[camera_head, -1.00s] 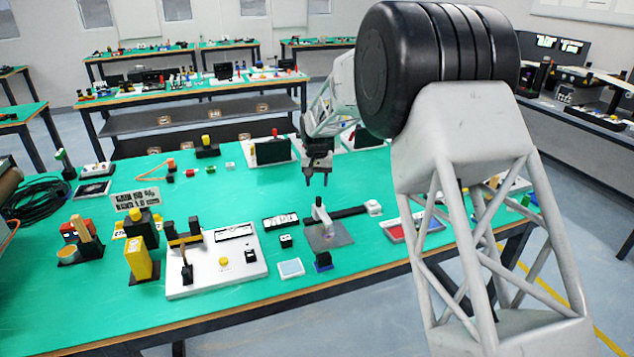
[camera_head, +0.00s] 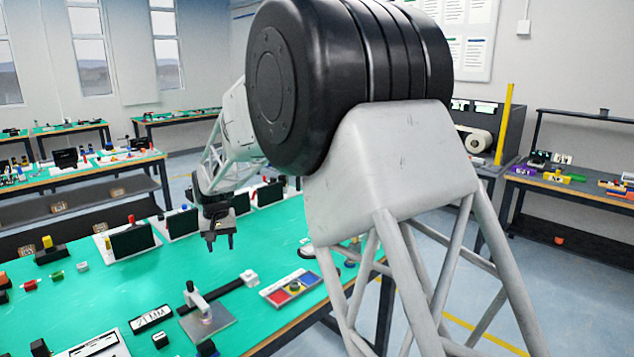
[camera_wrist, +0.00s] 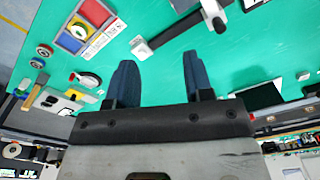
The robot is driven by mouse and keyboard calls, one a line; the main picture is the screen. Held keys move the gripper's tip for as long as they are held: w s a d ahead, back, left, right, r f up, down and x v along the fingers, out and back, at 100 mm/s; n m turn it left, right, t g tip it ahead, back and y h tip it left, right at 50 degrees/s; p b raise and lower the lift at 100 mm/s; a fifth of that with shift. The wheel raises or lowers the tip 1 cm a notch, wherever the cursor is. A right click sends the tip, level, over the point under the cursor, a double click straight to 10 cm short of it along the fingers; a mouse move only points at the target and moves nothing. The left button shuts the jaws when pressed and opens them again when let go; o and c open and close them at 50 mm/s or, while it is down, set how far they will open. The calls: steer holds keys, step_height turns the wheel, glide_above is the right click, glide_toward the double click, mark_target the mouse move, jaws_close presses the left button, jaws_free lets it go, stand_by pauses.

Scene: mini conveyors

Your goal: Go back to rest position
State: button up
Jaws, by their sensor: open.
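My gripper (camera_head: 219,243) hangs above the green table in the head view, pointing down, open and empty. No object touches the fingers. My large arm joint and lattice link fill the middle of the head view and hide part of the table and floor behind.
The green table (camera_head: 95,289) carries a metal plate with a small post (camera_head: 205,317), a black bar (camera_head: 222,288), a red-and-blue tray (camera_head: 292,287) and black screens (camera_head: 132,240). Bare green surface lies beneath my gripper. A shelf bench (camera_head: 570,190) stands at right.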

steer(key=s+d+r+m, duration=0.1)
steer(key=s+d+r, duration=0.4)
steer(key=d, duration=0.5)
steer(key=s+d+r+t, duration=0.1)
steer(key=s+d+r, duration=0.2)
steer(key=s+d, duration=0.6)
steer(key=s+d+r+m, duration=0.1)
steer(key=s+d+r, duration=0.35)
steer(key=d, duration=0.65)
steer(key=s+d+f, duration=0.1)
steer(key=s+d, duration=0.4)
steer(key=s, duration=0.4)
steer(key=s+d+f+m, duration=0.1)
steer(key=s+d+f, duration=0.1)
steer(key=s+d, duration=0.3)
steer(key=s+d+f+m+t, duration=0.1)
steer(key=s+d, duration=0.4)
steer(key=s, duration=0.9)
steer(key=shift+d+f, duration=0.35)
steer(key=shift+f, duration=0.15)
